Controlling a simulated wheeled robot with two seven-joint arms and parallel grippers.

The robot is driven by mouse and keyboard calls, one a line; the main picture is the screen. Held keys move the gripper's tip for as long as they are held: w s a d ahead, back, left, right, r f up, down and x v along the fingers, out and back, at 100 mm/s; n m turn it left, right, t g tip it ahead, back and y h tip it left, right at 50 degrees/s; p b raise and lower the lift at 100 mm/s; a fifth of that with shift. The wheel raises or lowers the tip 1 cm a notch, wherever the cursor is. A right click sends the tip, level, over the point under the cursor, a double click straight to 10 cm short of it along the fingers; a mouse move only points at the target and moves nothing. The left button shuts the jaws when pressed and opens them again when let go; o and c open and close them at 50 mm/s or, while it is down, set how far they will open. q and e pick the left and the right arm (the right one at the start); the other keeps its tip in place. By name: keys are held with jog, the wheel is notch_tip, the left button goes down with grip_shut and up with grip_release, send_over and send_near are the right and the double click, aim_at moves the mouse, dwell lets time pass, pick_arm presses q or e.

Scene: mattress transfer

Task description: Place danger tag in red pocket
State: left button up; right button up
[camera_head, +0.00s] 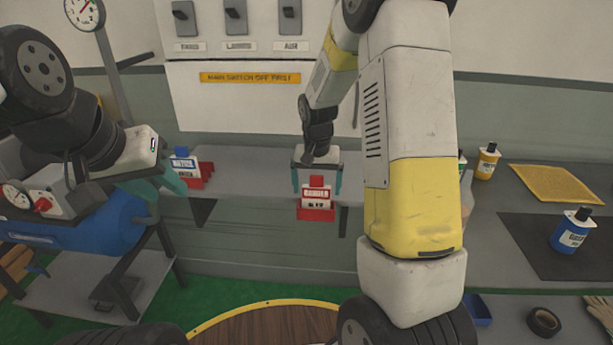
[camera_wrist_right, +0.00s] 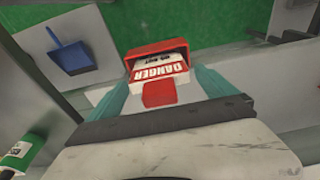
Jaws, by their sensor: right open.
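The danger tag (camera_head: 317,192) is a white and red card with a red block at its top. It stands in the red pocket (camera_head: 317,214) at the shelf's front edge, its lower part hidden by the pocket. My right gripper (camera_head: 316,186) is open above the pocket, with one teal finger on each side of the tag. In the right wrist view the tag (camera_wrist_right: 160,72) slots into the red pocket (camera_wrist_right: 157,55), and its red block (camera_wrist_right: 158,94) lies between the fingers. My left gripper (camera_head: 160,186) is open and empty at the left.
A notice tag (camera_head: 183,165) with a blue top stands by a red holder on the shelf's left. A blue tank (camera_head: 75,240) is at lower left. Wall switches (camera_head: 237,18) are above.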

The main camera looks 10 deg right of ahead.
notch_tip(320, 180, up, 11)
jog(key=s, duration=0.2)
jog(key=s+a+r+n+t+y, duration=0.1)
jog(key=s+r, duration=0.4)
jog(key=s, duration=0.6)
jog(key=s+a+r+n+t+y, duration=0.1)
jog(key=s+r+n+t, duration=0.1)
jog(key=s, duration=0.9)
notch_tip(320, 180, up, 3)
jog(key=shift+s+a+f+n+t+y, duration=0.15)
jog(key=shift+s+n+t+y, duration=0.2)
jog(key=shift+t, duration=0.35)
